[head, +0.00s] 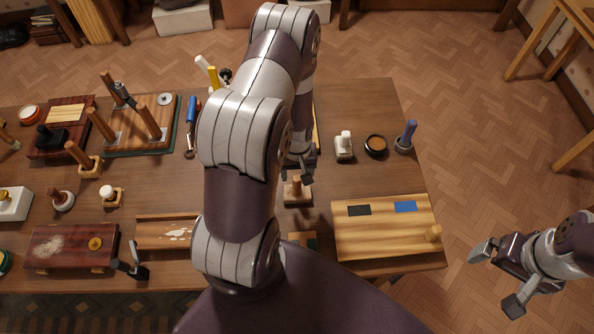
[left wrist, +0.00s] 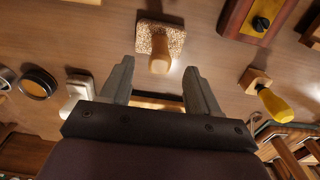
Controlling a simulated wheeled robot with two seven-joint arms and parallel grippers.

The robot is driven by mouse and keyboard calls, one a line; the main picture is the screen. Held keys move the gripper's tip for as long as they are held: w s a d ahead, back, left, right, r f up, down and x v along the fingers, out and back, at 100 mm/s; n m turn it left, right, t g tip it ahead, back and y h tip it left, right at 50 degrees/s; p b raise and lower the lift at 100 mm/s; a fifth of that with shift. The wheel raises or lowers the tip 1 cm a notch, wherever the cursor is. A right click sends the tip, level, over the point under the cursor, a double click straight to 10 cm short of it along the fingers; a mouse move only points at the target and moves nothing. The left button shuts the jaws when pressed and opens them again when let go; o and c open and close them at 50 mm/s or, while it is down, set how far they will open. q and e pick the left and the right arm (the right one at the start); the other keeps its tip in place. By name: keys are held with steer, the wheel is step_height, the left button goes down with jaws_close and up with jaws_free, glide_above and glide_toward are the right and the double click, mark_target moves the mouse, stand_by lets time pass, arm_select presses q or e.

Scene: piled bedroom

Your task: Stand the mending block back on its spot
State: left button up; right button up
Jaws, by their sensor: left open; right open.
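A small block with a square base and an upright wooden peg (head: 296,188) stands on the table, partly hidden by my left arm. It looks like the mending block, but I cannot be sure. In the left wrist view its base is speckled and its pale peg (left wrist: 159,42) shows just beyond the fingertips. My left gripper (head: 299,171) is open above and behind it, its fingers (left wrist: 158,66) apart with nothing between them. A pale striped board (head: 385,240) with a black patch (head: 358,210) and a blue patch (head: 405,207) lies to the right. My right gripper (head: 497,277) is open and empty beyond the table's right edge.
A white block with a knob (head: 344,147), a dark round pot (head: 376,145) and a cup with a blue handle (head: 405,138) stand behind the striped board. The left side of the table (head: 370,95) is crowded with boards, pegs and tools. The back right tabletop is bare.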

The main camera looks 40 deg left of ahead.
stand_by(0.9)
arm_select(q)
steer(key=shift+r+p, duration=0.85)
steer(key=shift+f, duration=0.1)
steer(key=s+d+r+m+b, duration=0.2)
steer(key=d+r+m+b, duration=0.2)
steer(key=r, duration=0.3)
steer(key=s+d+r+m+t+b, duration=0.1)
steer(key=s+d+r+m+b, duration=0.2)
steer(key=d+r, duration=0.4)
steer(key=shift+s+d+r+m+b, duration=0.2)
steer(key=shift+s+m+b, duration=0.1)
steer(key=shift+m+b, duration=0.3)
steer(key=shift+w+a, duration=0.15)
